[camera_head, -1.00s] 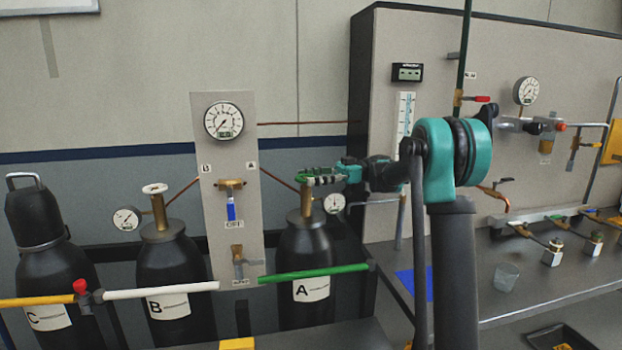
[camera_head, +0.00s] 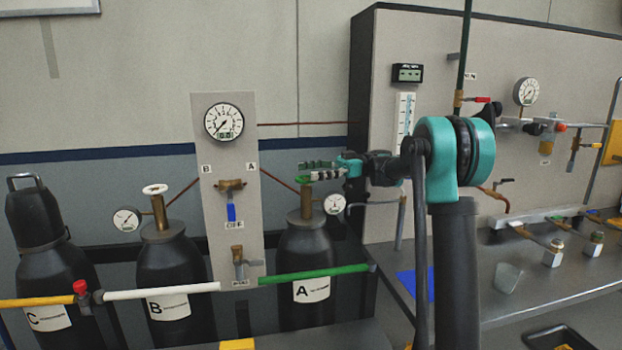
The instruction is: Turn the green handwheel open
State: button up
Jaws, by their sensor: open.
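The green handwheel (camera_head: 302,180) sits on top of the brass valve of the black cylinder A (camera_head: 306,245). Only a green edge of it shows, as my gripper covers much of it. My gripper (camera_head: 318,170) reaches in from the right at the height of the wheel. Its fingers are open, one seen above the other with a gap between them. The lower finger overlaps the wheel in the picture; I cannot tell whether it touches.
A small gauge (camera_head: 334,204) sits just right of the valve. The grey panel (camera_head: 224,125) with a large gauge stands to the left. A green bar (camera_head: 314,274) crosses in front of cylinder A. Cylinder B (camera_head: 168,300) has a white handwheel (camera_head: 155,189).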

notch_tip(320, 180, up, 8)
jog(key=shift+f, duration=0.1)
dwell(0.4)
